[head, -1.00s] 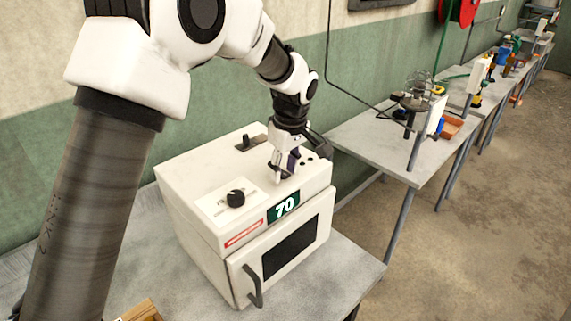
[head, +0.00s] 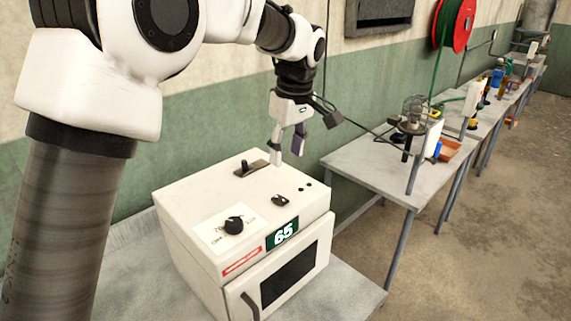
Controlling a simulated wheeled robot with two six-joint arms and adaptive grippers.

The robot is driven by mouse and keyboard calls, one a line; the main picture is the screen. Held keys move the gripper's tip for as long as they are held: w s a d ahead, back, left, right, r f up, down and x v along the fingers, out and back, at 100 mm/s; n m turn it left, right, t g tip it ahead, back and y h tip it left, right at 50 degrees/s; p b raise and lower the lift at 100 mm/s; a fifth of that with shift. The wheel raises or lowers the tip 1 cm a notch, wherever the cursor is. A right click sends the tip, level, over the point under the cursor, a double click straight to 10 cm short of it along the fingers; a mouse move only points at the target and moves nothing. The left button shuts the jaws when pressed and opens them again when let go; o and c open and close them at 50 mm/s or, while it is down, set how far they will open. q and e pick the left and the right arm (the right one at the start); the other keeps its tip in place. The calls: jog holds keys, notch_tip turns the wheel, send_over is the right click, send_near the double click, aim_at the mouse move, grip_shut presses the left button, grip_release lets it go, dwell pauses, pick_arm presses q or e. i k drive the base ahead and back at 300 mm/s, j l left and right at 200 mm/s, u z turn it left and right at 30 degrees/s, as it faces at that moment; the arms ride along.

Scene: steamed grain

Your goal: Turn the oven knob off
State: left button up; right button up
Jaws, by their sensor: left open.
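The white oven (head: 245,220) stands on a grey table, its door closed. A round black knob (head: 234,226) sits on a white marked plate at the front left of its top. A small dark knob (head: 280,199) sits further right, and a black lever (head: 245,165) stands in a slot at the back. My left gripper (head: 288,156) is open and empty, pointing down above the back right of the oven top, apart from the knobs. My right gripper is not in view.
The oven's door handle (head: 250,304) sticks out at the front. Another grey table (head: 375,165) with a fan-like device and other items stands to the right. A green-and-cream wall runs behind the oven. The air above the oven's left side is clear.

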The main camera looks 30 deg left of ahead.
aim_at(234, 225)
jog(key=k+l, duration=0.3)
jog(key=k, duration=0.15)
jog(key=k+l, duration=0.3)
jog(key=k, duration=0.15)
